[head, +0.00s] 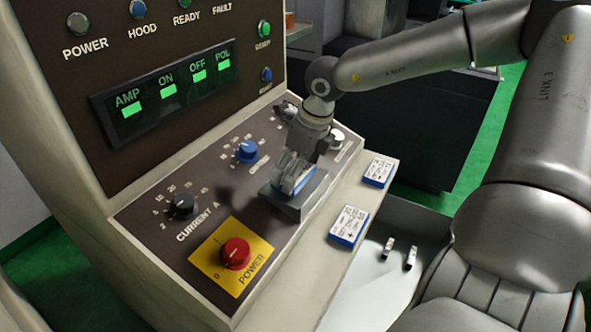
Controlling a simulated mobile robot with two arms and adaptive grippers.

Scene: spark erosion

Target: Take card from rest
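My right gripper (294,181) comes in from the upper right and points down at a small grey rest (291,211) on the sloping control panel. A blue-edged piece, apparently a card (305,184), shows at the fingertips, just above or in the rest. The fingers hide most of it, and I cannot tell whether they are closed on it. Two other white cards with blue edges lie flat on the cream ledge, one nearer (348,226) and one farther back (378,172). My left gripper is not in view.
The panel (205,232) carries a red power knob (235,253) on a yellow plate, a black current knob (184,206) and a blue knob (247,151). An upright display panel (165,90) rises behind. Two small metal pieces (399,252) stand on a pale surface right of the ledge.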

